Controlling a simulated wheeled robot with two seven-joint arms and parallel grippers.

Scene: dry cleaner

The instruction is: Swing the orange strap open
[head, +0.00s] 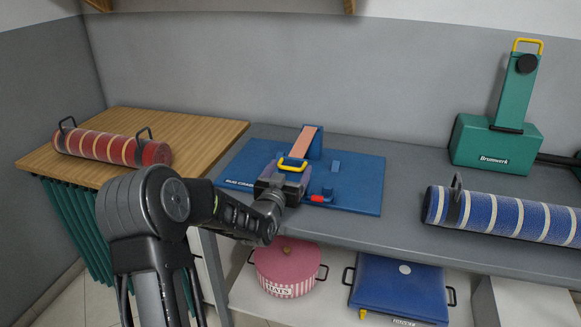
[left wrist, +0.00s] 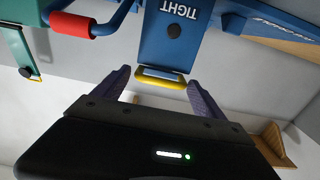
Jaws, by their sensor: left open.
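The orange strap (head: 304,139) runs down the front of an upright blue post on a blue board (head: 355,180) on the grey counter. A yellow handle (head: 291,163) sits below it, at the near side. My left gripper (head: 290,174) is open at this handle. In the left wrist view, the yellow handle (left wrist: 160,77) lies between the two spread fingers of my left gripper (left wrist: 161,88), with gaps on both sides. Above it is a blue panel (left wrist: 172,35) marked "TIGHT", seen upside down. The strap's lower part is hidden by the gripper. My right gripper is out of view.
A red grip (head: 317,199) sits on the board's front right. A blue striped roll (head: 510,218) and a green device (head: 490,150) stand to the right. A red striped roll (head: 110,148) lies on the wooden table at left. A pink hat box (head: 286,265) is below.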

